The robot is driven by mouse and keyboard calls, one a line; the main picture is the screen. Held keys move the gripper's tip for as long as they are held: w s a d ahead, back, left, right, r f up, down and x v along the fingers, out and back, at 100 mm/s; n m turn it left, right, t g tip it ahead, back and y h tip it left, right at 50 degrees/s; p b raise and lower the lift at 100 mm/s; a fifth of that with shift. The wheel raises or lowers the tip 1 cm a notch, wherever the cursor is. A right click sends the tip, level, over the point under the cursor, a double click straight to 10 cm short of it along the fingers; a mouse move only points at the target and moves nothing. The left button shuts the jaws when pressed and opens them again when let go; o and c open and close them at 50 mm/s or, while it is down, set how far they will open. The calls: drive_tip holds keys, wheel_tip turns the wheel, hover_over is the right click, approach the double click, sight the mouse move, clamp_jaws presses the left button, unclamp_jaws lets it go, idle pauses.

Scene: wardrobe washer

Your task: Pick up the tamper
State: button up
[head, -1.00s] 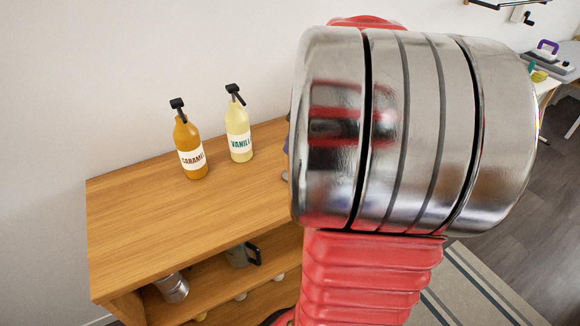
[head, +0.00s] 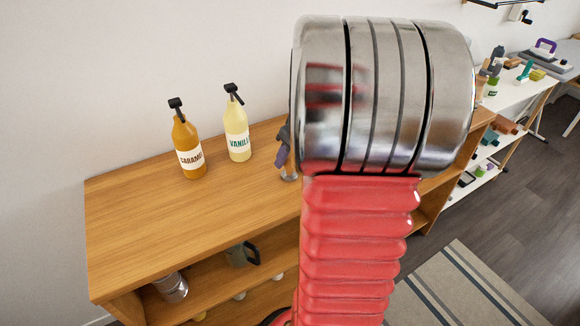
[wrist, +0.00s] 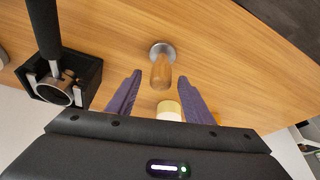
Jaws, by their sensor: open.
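The tamper (wrist: 161,68) has a brown wooden handle and a round silver base. It is on the wooden cabinet top (head: 190,220), in the upper middle of the wrist view. My gripper (wrist: 160,77) has two purple fingers, open, with the tamper's handle showing between their tips; I cannot tell whether either finger touches it. In the head view my arm hides most of this spot. Only a purple finger and a small silver piece, perhaps the tamper's base, show left of it.
A portafilter sits in a black holder (wrist: 75,85) left of the fingers. A jar with a yellow lid (wrist: 169,107) shows between the fingers. A caramel bottle (head: 188,147) and a vanilla bottle (head: 237,130) stand near the wall. A white shelf (head: 515,100) is at right.

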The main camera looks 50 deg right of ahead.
sight(286, 163)
drive_tip(key=shift+x, duration=2.35)
drive_tip(key=shift+s, duration=0.1)
drive_tip(key=shift+c, duration=0.5)
clamp_jaws()
